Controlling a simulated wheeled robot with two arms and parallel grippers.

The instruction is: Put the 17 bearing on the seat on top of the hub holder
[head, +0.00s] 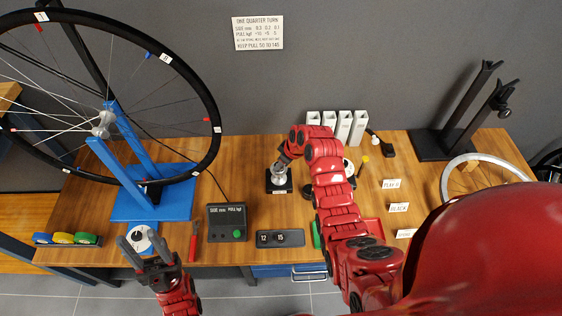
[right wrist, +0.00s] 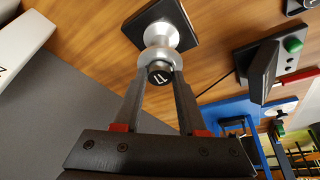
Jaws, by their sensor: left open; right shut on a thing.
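The hub holder (head: 279,185) stands on the bench in the middle of the head view, a black square base with a silver hub on it. In the right wrist view the silver hub (right wrist: 164,36) rises from the black base. My right gripper (head: 282,163) is over the holder, shut on the 17 bearing (right wrist: 160,76), whose dark end reads 17. The bearing lines up with the hub's top end in the right wrist view; whether it touches the seat I cannot tell. My left gripper (head: 140,242) is open and empty at the bench's front left.
A wheel (head: 213,95) sits in a blue stand (head: 150,205) at left. White tubes (head: 344,126) and a black stand (head: 440,144) are behind and right.

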